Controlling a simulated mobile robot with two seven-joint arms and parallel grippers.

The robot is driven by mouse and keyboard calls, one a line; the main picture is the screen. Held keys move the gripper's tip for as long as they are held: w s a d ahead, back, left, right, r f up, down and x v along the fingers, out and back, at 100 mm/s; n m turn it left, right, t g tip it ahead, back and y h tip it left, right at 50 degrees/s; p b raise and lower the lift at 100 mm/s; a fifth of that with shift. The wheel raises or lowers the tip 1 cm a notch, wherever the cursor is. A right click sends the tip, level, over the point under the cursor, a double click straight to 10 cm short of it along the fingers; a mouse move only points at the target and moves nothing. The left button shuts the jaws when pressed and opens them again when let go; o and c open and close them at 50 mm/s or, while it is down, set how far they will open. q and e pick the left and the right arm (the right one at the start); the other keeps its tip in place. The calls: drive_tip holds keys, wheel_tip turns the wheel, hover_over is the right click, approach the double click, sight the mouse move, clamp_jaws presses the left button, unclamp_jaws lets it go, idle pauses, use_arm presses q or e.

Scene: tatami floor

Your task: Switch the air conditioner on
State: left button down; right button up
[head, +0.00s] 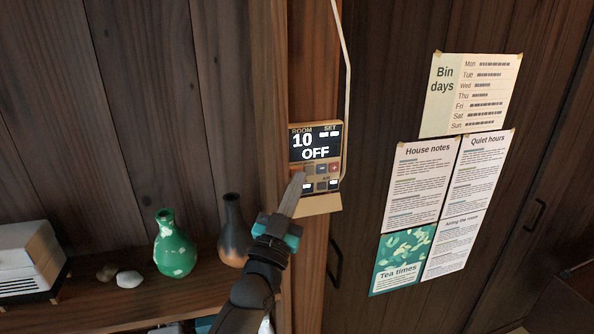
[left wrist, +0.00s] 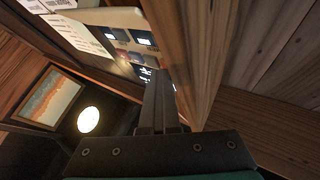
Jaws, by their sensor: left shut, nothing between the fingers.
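The air conditioner's control panel (head: 315,150) is fixed to a wooden post. Its dark screen reads ROOM 10, OFF, with SET showing dashes. Buttons sit below the screen, among them an orange one at the left and a red plus at the right. My left gripper (head: 298,178) is shut and empty, its tips at the panel's lower left, covering part of the button area. I cannot tell whether they touch it. In the left wrist view the panel (left wrist: 112,18) appears at the top, beyond the shut fingers (left wrist: 158,80). My right gripper is not in view.
A wooden shelf (head: 120,300) at the left holds a green vase (head: 172,245), a dark vase (head: 233,230), stones and a white box (head: 28,260). Paper notices (head: 420,185) hang on the wall at the right. A cable (head: 346,70) runs up from the panel.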

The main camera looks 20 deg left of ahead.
use_arm(q)
drive_tip(key=shift+s, duration=0.1)
drive_tip(key=shift+s+d, duration=0.15)
drive_tip(key=shift+s, duration=0.05)
drive_tip(key=s+d+p, duration=0.1)
drive_tip(key=s, duration=0.1)
drive_tip(key=s+d+p, duration=0.1)
drive_tip(key=s+d, duration=0.1)
drive_tip(key=shift+s+d+f+p, duration=0.1)
drive_tip(key=shift+s+p, duration=0.2)
drive_tip(key=shift+p, duration=0.1)
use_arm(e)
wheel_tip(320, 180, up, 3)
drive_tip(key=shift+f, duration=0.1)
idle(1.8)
